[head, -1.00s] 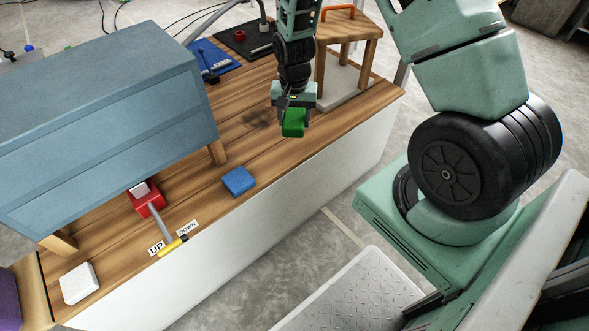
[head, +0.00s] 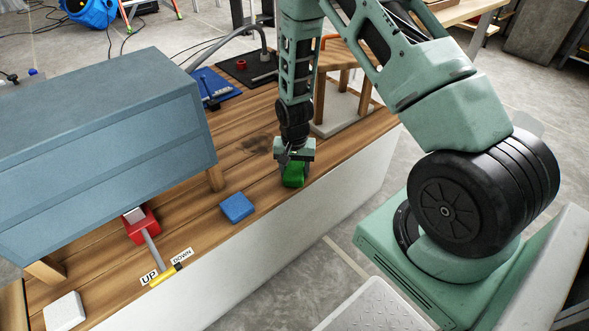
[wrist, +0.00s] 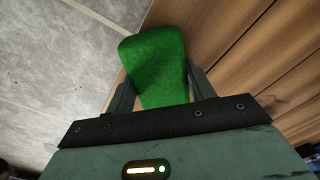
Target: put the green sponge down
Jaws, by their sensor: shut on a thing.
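The green sponge (head: 293,176) is at the lower end of my arm, near the front edge of the wooden table (head: 195,212). My gripper (head: 294,160) points down and is shut on the sponge. In the wrist view the sponge (wrist: 157,62) sticks out between the two fingers of my gripper (wrist: 158,88), with wood to its right and the grey floor to its left. The sponge is at or just above the tabletop; I cannot tell whether it touches. Its upper part is hidden by the gripper.
A blue sponge (head: 237,207) lies to the left, and a white block (head: 64,312) at the near left. A red lever device (head: 141,224) has UP and DOWN labels. A blue-grey cabinet (head: 110,150) stands at left. A small wooden stand (head: 345,62) is behind my gripper.

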